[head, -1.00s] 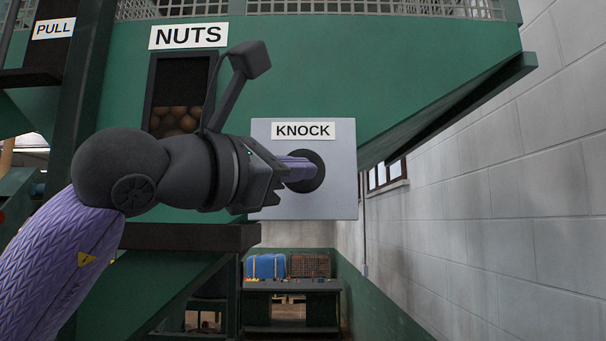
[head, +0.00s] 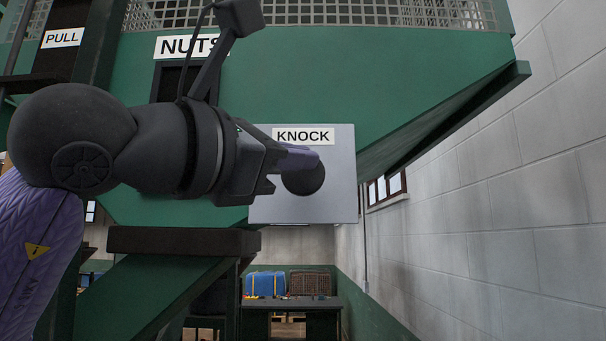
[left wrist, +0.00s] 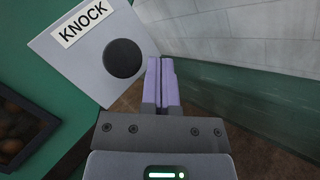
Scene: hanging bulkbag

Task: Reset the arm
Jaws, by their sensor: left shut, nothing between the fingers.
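My left gripper (head: 300,158) is shut and empty, its purple fingers together. In the head view its fingertips overlap the top of a round black disc (head: 304,180) on the grey plate (head: 335,205) labelled KNOCK. In the left wrist view the shut fingers (left wrist: 162,80) show to the right of the disc (left wrist: 124,58) and appear apart from it, near the plate's edge. I cannot tell the exact gap. My left arm reaches in from the left of the head view and covers part of the NUTS sign (head: 180,46). My right gripper is not in view.
A green hopper (head: 400,70) with a mesh top carries the KNOCK plate. A dark NUTS window (left wrist: 22,125) shows brown nuts in the left wrist view. A white block wall (head: 480,200) stands at the right. A table with blue and brown bins (head: 310,283) is farther back.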

